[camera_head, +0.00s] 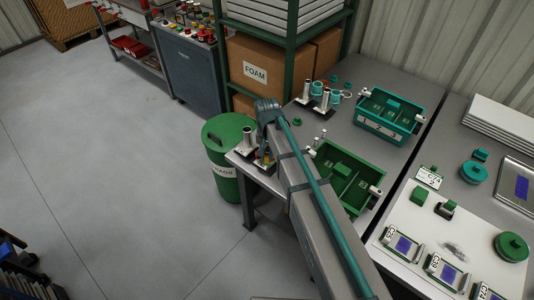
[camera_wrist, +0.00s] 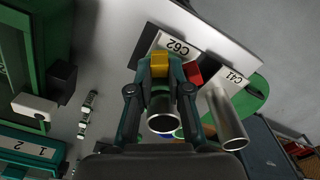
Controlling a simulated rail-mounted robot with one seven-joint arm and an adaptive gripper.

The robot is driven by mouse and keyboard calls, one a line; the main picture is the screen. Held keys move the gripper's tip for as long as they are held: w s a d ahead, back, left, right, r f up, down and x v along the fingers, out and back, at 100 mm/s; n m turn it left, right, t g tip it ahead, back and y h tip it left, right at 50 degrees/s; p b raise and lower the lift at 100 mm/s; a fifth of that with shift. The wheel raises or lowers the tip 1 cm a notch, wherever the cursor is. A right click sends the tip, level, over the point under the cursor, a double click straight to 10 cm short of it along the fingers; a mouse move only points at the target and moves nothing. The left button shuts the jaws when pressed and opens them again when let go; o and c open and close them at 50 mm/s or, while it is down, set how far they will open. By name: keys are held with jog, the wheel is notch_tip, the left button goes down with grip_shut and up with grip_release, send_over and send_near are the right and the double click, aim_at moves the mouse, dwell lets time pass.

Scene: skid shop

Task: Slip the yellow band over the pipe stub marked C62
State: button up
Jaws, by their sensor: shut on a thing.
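The yellow band (camera_wrist: 160,65) shows between my fingertips in the wrist view. My gripper (camera_wrist: 160,72) is shut on it. The pipe stub marked C62 (camera_wrist: 163,105) stands between my fingers, its open mouth nearer the camera than the band. The band is low by the stub, near its label (camera_wrist: 176,46); the stub and fingers hide whether it fully rings the stub. A second stub, marked C41 (camera_wrist: 228,115), stands close to the right. In the head view my arm mostly hides the gripper, and a bit of yellow (camera_head: 266,156) shows there.
A red piece (camera_wrist: 193,72) lies near the right fingertip. In the head view a green open bin (camera_head: 372,186) and a teal bin (camera_head: 418,103) stand on the table, with other stubs (camera_head: 306,91) behind. A green drum (camera_head: 228,160) stands at the table's left end.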

jog(key=shift+f, duration=0.2)
dwell(0.4)
jog(key=o, duration=1.3)
jog(key=shift+r, duration=0.1)
notch_tip(320, 180, up, 11)
jog(key=p, duration=0.6)
dwell(0.5)
dwell(0.7)
